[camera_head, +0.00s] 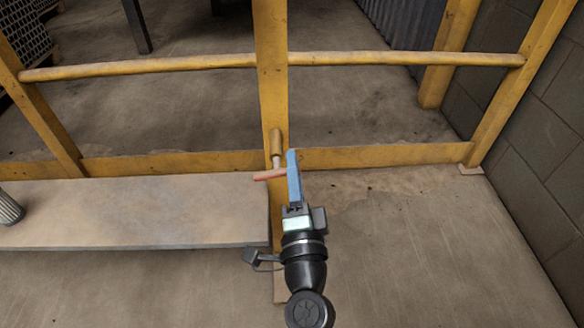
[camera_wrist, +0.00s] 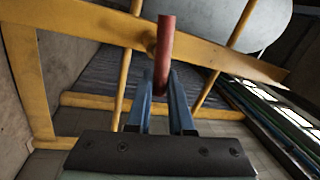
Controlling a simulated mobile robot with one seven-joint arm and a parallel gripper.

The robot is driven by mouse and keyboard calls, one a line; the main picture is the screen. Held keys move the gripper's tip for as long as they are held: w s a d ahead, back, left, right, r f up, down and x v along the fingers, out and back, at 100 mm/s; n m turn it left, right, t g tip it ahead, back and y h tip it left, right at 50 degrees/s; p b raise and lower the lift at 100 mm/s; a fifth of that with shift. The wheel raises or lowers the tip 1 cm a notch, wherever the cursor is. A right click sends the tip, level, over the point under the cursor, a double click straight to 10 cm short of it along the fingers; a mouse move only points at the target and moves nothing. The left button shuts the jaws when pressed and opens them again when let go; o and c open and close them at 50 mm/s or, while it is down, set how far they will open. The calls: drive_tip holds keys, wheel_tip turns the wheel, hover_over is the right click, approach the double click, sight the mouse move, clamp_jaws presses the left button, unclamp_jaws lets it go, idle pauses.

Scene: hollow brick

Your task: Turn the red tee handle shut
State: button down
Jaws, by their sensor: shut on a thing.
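The red tee handle (camera_head: 266,176) sticks out to the left of my gripper in the head view, in front of the yellow post. A brass-coloured cylinder (camera_head: 277,141) and a pale stem stand just above it. My gripper (camera_head: 293,162) has blue fingers and is shut on the handle. In the wrist view the red bar (camera_wrist: 165,48) stands upright between the two blue fingers of my gripper (camera_wrist: 161,82), reaching well beyond their tips. A short stub joins the bar to the yellow beam behind. The gripped part is partly hidden by the fingers.
The yellow frame has a central post (camera_head: 272,75), a horizontal rail (camera_head: 400,58) and a lower beam (camera_head: 380,155). A pale bench top (camera_head: 130,215) lies at the left, with a ribbed metal cylinder (camera_head: 8,208) on it. A block wall (camera_head: 545,150) stands right. Floor at lower right is clear.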

drive_tip(key=shift+d+f+m+h, duration=0.1)
drive_tip(key=shift+f+m+h, duration=0.1)
drive_tip(key=shift+m, duration=0.5)
drive_tip(key=shift+f+m+h, duration=0.15)
drive_tip(key=shift+m+h, duration=0.05)
drive_tip(key=shift+m, duration=0.5)
drive_tip(key=c, duration=0.8)
unclamp_jaws()
drive_tip(key=shift+s+f+b, duration=0.4)
drive_tip(key=shift+s+b, duration=0.5)
drive_tip(key=shift+s, duration=1.2)
drive_tip(key=shift+s+f+b, duration=0.45)
drive_tip(key=shift+s+b, duration=0.4)
drive_tip(key=shift+s, duration=1.3)
drive_tip(key=shift+s+f+b, duration=0.4)
drive_tip(key=shift+s+b, duration=0.5)
drive_tip(key=shift+s, duration=1.2)
